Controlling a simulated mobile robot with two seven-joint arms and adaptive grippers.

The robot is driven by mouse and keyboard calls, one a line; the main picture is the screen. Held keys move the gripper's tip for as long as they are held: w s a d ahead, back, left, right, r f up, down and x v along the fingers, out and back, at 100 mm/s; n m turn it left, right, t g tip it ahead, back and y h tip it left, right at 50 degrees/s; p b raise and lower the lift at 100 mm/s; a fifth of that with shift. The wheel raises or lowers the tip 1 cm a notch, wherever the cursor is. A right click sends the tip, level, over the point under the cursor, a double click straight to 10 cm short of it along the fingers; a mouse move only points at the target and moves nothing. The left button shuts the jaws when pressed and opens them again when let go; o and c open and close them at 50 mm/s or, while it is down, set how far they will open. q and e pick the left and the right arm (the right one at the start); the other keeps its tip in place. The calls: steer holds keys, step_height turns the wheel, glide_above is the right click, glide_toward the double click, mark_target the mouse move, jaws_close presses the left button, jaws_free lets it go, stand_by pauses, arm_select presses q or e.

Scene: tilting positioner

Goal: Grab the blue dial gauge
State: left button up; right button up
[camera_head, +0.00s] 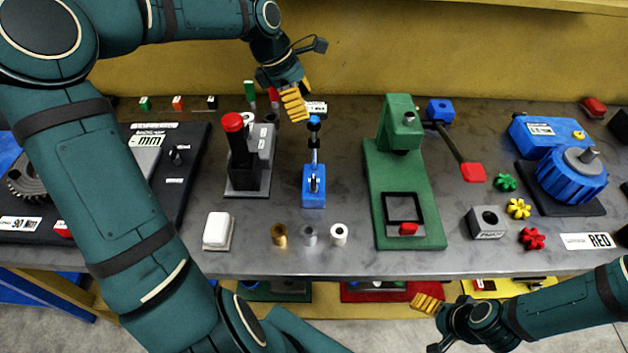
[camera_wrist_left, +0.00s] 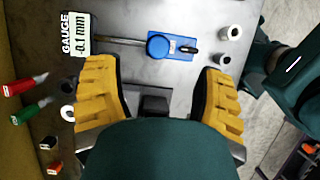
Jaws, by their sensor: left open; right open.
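The blue dial gauge (camera_head: 314,188) stands on the grey bench in the middle of the head view, with a blue block base and a thin upright stem. In the left wrist view the blue dial gauge (camera_wrist_left: 182,46) lies beyond my fingers, seen from above. My left gripper (camera_head: 294,102) is open and empty, just behind and left of the gauge's top; its yellow fingers also show in the left wrist view (camera_wrist_left: 160,92), apart from the gauge. My right gripper (camera_head: 428,304) is open, low in front of the bench edge.
A red-topped black and grey fixture (camera_head: 233,150) stands left of the gauge, a green stand (camera_head: 400,185) right of it. Small cylinders (camera_head: 310,235) sit in front. A gauge label (camera_wrist_left: 78,35) lies behind it. A yellow wall (camera_head: 400,50) closes the back.

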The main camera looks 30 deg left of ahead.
mark_target(314, 126)
arm_select(q)
steer(key=shift+x, duration=1.15)
steer(key=shift+d+f, duration=0.15)
steer(key=shift+f, duration=0.3)
steer(key=b+x, duration=0.1)
steer(key=x, duration=0.3)
steer(key=shift+w+f, duration=0.15)
steer(key=shift+f, duration=0.1)
steer(key=shift+r, duration=0.1)
jaws_close()
